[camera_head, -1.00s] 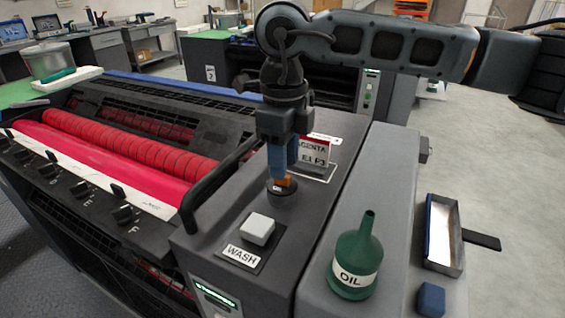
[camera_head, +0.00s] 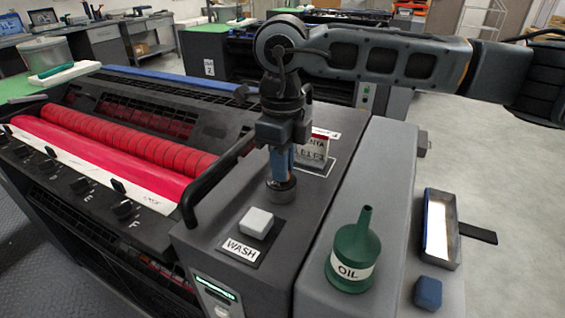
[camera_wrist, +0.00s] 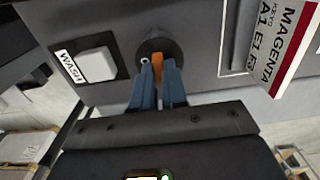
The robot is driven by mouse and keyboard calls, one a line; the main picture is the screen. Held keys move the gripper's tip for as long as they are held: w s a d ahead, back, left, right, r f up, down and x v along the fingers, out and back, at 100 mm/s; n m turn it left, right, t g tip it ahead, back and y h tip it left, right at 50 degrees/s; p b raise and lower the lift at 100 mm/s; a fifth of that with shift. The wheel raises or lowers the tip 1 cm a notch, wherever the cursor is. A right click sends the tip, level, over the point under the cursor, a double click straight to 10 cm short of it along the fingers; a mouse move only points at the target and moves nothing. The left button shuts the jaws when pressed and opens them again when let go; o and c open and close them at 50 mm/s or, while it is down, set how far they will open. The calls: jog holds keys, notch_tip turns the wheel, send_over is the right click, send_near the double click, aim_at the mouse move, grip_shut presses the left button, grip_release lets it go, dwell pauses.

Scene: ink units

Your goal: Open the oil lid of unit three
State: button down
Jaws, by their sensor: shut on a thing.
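The oil lid (camera_head: 281,193) is a dark round cap on top of the near grey unit, behind the wash button. An orange piece on it shows between my fingers in the wrist view, where the dark cap (camera_wrist: 160,43) also shows. My gripper (camera_head: 281,176) points down over the lid with its blue fingers shut on it; the fingers (camera_wrist: 158,70) show on both sides of the orange piece. The lid appears to sit on the unit's top. The number of this unit does not show clearly.
A white wash button (camera_head: 257,222) is in front of the lid. A magenta card (camera_head: 314,152) stands behind it. A black handle bar (camera_head: 212,182) is to the left. A green oil can (camera_head: 353,255), a tray (camera_head: 440,230) and a blue block (camera_head: 429,292) are to the right.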

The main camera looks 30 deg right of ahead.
jog(key=shift+f+b, duration=0.1)
jog(key=shift+b, duration=0.35)
jog(key=n+b, duration=0.2)
jog(key=b, duration=0.1)
jog(key=shift+w+d+f+n+b, duration=0.15)
jog(key=shift+w+d+n+b, duration=0.15)
jog(key=shift+d+n+b, duration=0.1)
jog(key=n+b, duration=0.1)
jog(key=n, duration=0.1)
jog(key=w+n+b, duration=0.1)
jog(key=b, duration=0.1)
jog(key=n+b, duration=0.1)
jog(key=n, duration=0.1)
jog(key=shift+w+d+n+b, duration=0.2)
jog(key=shift+d+n+b, duration=0.1)
jog(key=shift+b, duration=0.1)
jog(key=n, duration=0.1)
jog(key=w+n+b, duration=0.1)
jog(key=n, duration=0.1)
jog(key=n+b, duration=0.1)
jog(key=n, duration=0.1)
jog(key=shift+w+r, duration=0.25)
jog(key=shift+w, duration=0.05)
jog(key=shift+w+a+n, duration=0.2)
jog(key=shift+w+n, duration=0.1)
jog(key=shift+n, duration=0.9)
jog(key=shift+w+a+n, duration=0.15)
jog(key=shift+w+n, duration=0.1)
jog(key=shift+n, duration=0.95)
